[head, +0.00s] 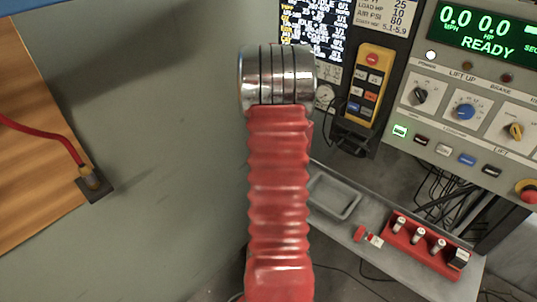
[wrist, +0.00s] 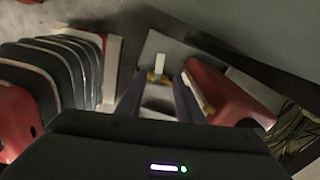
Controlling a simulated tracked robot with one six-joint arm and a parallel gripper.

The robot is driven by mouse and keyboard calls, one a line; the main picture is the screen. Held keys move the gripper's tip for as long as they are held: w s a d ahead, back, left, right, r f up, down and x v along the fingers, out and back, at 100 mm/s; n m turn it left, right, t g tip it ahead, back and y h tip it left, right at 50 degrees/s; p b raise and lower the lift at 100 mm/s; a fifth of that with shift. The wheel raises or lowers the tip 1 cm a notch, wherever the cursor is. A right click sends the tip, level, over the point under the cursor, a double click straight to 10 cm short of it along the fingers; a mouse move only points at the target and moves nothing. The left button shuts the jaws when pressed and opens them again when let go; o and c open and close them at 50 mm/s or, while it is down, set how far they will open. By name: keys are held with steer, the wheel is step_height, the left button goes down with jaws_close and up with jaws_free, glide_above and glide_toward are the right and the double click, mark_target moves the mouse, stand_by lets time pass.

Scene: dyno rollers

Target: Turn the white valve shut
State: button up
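The white valve handle (wrist: 160,63) shows in the wrist view near the top middle, above a small yellow fitting (wrist: 154,77). It stands on a pale grey plate. My gripper (wrist: 159,82) is open. Its two dark fingers reach forward, one to the left and one to the right of the fitting. The handle lies just beyond the fingertips, roughly in line with the gap. I cannot tell whether either finger touches it. In the head view I cannot make out this valve or my gripper.
In the wrist view, a dark ribbed bellows (wrist: 62,75) is close at left and a red body (wrist: 225,92) close at right. The head view shows a control console (head: 468,100), a grey tray (head: 333,195) and a red block with several fittings (head: 425,249).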

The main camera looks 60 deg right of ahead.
steer(key=shift+r, duration=1.7)
